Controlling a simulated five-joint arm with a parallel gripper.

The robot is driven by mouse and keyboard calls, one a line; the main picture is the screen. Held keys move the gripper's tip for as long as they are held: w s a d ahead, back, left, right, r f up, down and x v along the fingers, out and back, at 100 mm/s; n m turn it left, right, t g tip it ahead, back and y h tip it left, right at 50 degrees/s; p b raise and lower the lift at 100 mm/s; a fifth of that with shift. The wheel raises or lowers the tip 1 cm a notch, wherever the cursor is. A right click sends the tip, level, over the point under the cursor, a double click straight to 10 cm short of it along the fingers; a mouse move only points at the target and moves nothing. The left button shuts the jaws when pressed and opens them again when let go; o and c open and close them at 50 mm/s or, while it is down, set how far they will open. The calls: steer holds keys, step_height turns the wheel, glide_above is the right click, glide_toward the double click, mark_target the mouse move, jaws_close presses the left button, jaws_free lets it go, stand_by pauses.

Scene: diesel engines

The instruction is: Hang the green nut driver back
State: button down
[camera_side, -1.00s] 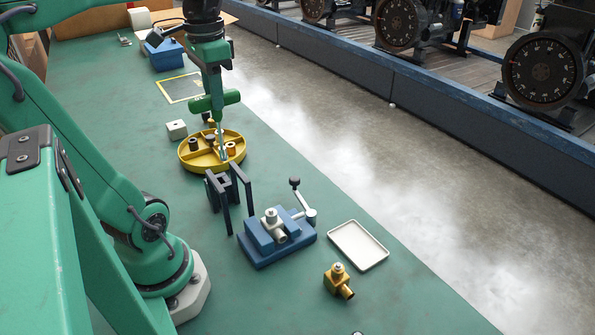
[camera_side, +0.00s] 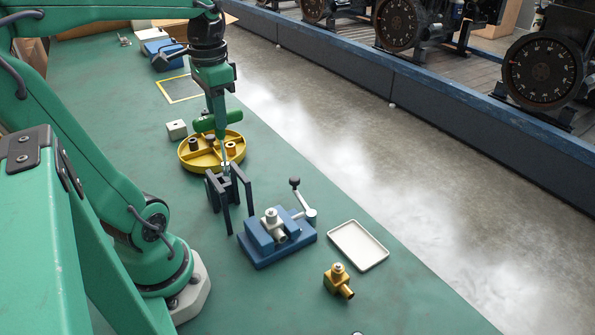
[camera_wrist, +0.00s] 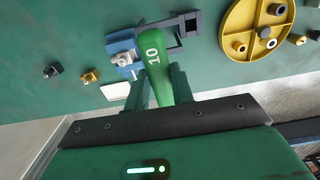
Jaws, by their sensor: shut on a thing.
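The green nut driver (camera_side: 217,121) is gripped by its handle in my gripper (camera_side: 219,112), its shaft pointing down. In the wrist view its handle, marked "10" (camera_wrist: 154,62), lies between the jaws (camera_wrist: 160,88). A dark stand (camera_side: 222,188) with two upright arms is on the bench just below the driver; it also shows in the wrist view (camera_wrist: 184,28). The driver's tip is at or just above the stand's top in the side view. I cannot tell whether they touch. The handle hides the shaft in the wrist view.
A yellow round tray (camera_side: 185,163) with several fittings is close behind the stand. A blue vise (camera_side: 268,250) holding a fitting, with a lever, stands in front of it. Beyond are a white tray (camera_side: 358,262) and a brass fitting (camera_side: 338,281). A pale block (camera_side: 176,129) is behind.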

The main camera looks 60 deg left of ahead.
mark_target(225, 164)
steer(key=shift+f, duration=6.25)
steer(key=c, duration=0.8)
jaws_free()
steer(key=shift+o, duration=0.2)
steer(key=shift+r, duration=1.85)
steer(key=shift+r, duration=2.9)
